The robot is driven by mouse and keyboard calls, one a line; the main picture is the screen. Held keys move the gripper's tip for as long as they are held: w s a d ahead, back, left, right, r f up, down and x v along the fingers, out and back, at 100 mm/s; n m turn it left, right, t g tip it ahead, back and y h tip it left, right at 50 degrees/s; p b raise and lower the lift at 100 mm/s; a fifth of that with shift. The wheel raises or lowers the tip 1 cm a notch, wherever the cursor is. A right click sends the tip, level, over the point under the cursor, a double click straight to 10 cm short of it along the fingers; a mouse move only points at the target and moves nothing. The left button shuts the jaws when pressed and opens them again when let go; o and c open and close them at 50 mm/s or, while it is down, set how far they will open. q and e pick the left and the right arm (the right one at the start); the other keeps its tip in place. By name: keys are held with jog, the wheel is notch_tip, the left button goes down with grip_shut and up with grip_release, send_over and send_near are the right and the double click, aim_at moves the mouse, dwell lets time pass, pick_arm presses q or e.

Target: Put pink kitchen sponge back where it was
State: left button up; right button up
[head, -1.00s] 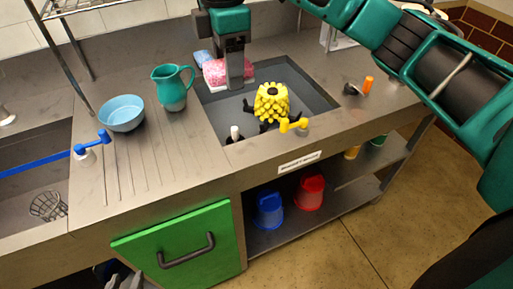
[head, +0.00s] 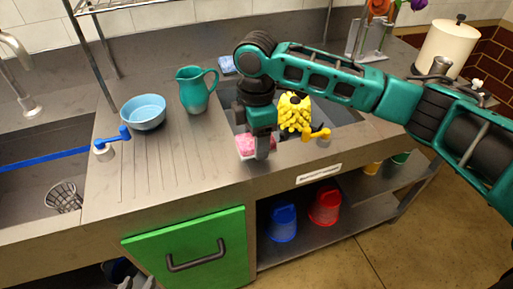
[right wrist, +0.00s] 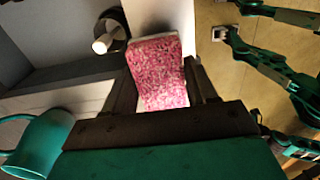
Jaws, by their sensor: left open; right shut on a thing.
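The pink kitchen sponge (head: 246,147) is a speckled pink block held by my right gripper (head: 260,150) at the front left edge of the sink. In the right wrist view the sponge (right wrist: 157,75) sits between the two dark fingers, which press on its sides. In the head view the gripper partly covers it, and I cannot tell whether it touches the counter. My left gripper (head: 138,283) shows only as grey fingertips at the bottom edge, low in front of the green door, away from the sponge.
A blue sponge (head: 227,65) lies behind the sink. The ribbed drainboard is mostly clear.

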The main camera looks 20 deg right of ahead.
notch_tip(320, 180, down, 3)
jog(key=shift+f, duration=0.1)
jog(key=shift+f, duration=0.1)
jog(key=o, duration=1)
notch_tip(320, 180, up, 12)
jog(key=shift+r+p, duration=0.15)
jog(key=shift+p, duration=0.3)
